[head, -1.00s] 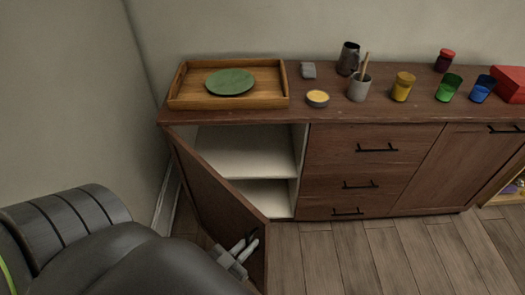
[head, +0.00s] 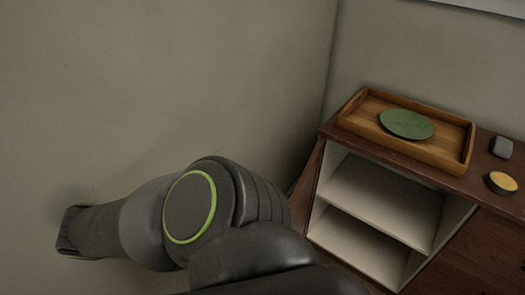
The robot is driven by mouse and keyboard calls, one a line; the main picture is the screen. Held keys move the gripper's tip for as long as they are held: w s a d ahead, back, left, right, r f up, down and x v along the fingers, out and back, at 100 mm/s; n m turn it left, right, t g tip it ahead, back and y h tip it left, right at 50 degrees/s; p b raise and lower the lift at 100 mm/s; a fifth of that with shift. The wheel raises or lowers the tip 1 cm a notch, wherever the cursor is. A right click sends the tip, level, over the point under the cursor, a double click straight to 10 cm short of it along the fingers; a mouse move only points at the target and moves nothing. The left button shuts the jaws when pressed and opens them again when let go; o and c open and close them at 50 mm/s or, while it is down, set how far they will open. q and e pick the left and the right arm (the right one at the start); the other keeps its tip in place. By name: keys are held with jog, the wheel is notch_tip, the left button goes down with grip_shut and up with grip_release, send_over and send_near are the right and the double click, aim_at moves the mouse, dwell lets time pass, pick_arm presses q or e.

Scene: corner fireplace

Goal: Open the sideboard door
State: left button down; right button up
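The brown wooden sideboard (head: 331,131) stands at the right of the head view. Its left compartment is open, and its white shelf (head: 385,202) and inner walls show. The sideboard door (head: 308,177) shows only as a narrow brown strip at the left of the opening, swung out wide. My arm hides most of the door and its handle. My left arm crosses the lower middle of the view, close to the left wall. Neither my left nor my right gripper can be seen.
On the sideboard top are a wooden tray (head: 447,155) with a green plate (head: 407,124), a grey block (head: 501,147) and a small bowl with yellow contents (head: 502,182). The bare wall (head: 150,80) fills the left side, close to my arm.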

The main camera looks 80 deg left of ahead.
pick_arm(q)
jog(key=shift+s+a, duration=0.25)
pick_arm(e)
jog(key=shift+s, duration=0.55)
pick_arm(q)
jog(key=c, duration=1.7)
grip_release()
pick_arm(e)
jog(key=shift+w, duration=0.15)
jog(key=shift+w, duration=0.2)
pick_arm(q)
notch_tip(320, 180, up, 10)
jog(key=p, duration=1)
pick_arm(e)
notch_tip(320, 180, up, 9)
jog(key=s, duration=0.1)
jog(key=shift+r, duration=0.15)
jog(key=shift+s, duration=0.1)
